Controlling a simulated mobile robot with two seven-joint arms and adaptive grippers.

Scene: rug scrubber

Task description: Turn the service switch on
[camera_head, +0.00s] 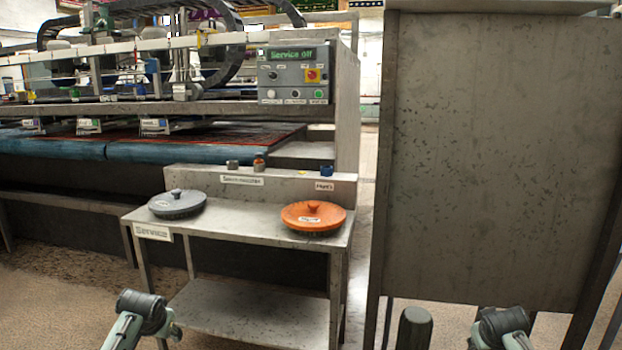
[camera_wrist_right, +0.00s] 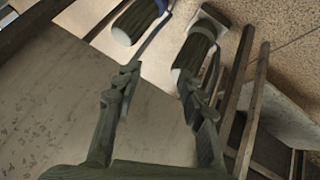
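The grey control panel (camera_head: 268,94) is mounted on the front right end of the machine in the head view. Its green display (camera_head: 291,54) reads "Service off". Below the display, a small dark knob (camera_head: 272,76) sits at the left and a red knob on a yellow plate (camera_head: 312,75) at the right. The small labels are too blurred to read, so I cannot tell which control is the service switch. My right gripper (camera_wrist_right: 158,76) is open and empty in the right wrist view, and its fingers do not show in the head view. My left gripper is out of view.
A metal table (camera_head: 250,228) labelled "Service" stands before the machine, bearing a grey disc brush (camera_head: 177,206) and an orange one (camera_head: 313,217). Open floor (camera_head: 70,290) lies at front left.

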